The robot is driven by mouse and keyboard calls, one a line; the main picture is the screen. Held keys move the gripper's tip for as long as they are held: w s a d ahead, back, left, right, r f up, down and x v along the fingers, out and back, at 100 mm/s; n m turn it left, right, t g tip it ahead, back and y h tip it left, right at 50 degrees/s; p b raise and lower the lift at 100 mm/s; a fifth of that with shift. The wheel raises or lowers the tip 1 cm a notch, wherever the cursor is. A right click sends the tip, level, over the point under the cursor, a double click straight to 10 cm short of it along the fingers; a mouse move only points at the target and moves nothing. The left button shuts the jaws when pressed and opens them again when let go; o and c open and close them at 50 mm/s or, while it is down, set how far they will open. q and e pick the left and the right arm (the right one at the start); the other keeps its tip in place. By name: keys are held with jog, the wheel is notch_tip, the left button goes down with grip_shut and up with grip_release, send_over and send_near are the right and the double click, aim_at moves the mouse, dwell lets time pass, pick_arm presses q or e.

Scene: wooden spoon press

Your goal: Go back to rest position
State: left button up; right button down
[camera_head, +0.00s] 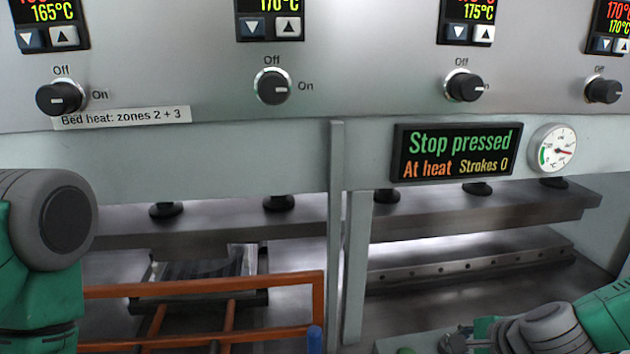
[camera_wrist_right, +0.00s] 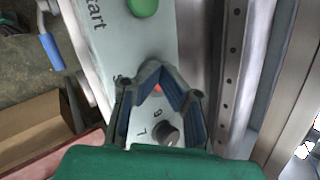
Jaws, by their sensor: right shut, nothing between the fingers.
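My right gripper (camera_wrist_right: 155,72) is shut with nothing between its fingers. In the right wrist view its blue-lined fingers meet over a pale control panel (camera_wrist_right: 190,35). A red button (camera_wrist_right: 157,89) shows partly between the fingers, and whether they touch it I cannot tell. A green button (camera_wrist_right: 143,5) near "Start" lies at the top. A black knob (camera_wrist_right: 166,132) shows between the fingers. In the head view my right gripper (camera_head: 458,343) is low at the right, partly cut off. My left arm (camera_head: 45,250) fills the left edge; its gripper is outside the view.
The press display (camera_head: 455,150) reads "Stop pressed", "At heat", "Strokes 0". Heater knobs (camera_head: 272,86) line the press front. An orange rail frame (camera_head: 205,285) and a grey post (camera_head: 338,200) stand before the press bed. A cardboard box (camera_wrist_right: 45,130) is at lower left in the wrist view.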

jog(key=s+a+f+n+g, duration=0.35)
jog(key=s+f+n, duration=0.55)
jog(key=s+f, duration=0.3)
jog(key=s+d+f+n+g+h, duration=0.1)
jog(key=s+d+f+n+g, duration=0.1)
jog(key=s+n, duration=0.45)
jog(key=s+d+f+n+g+h, duration=0.15)
jog(key=s+n, duration=0.25)
jog(key=s, duration=0.6)
notch_tip(320, 180, down, 12)
jog(key=w+a+n+b, duration=0.1)
jog(key=w+b, duration=0.1)
jog(key=b, duration=1)
jog(key=shift+w+r, duration=0.2)
jog(key=shift+w, duration=0.05)
jog(key=shift+n, duration=0.25)
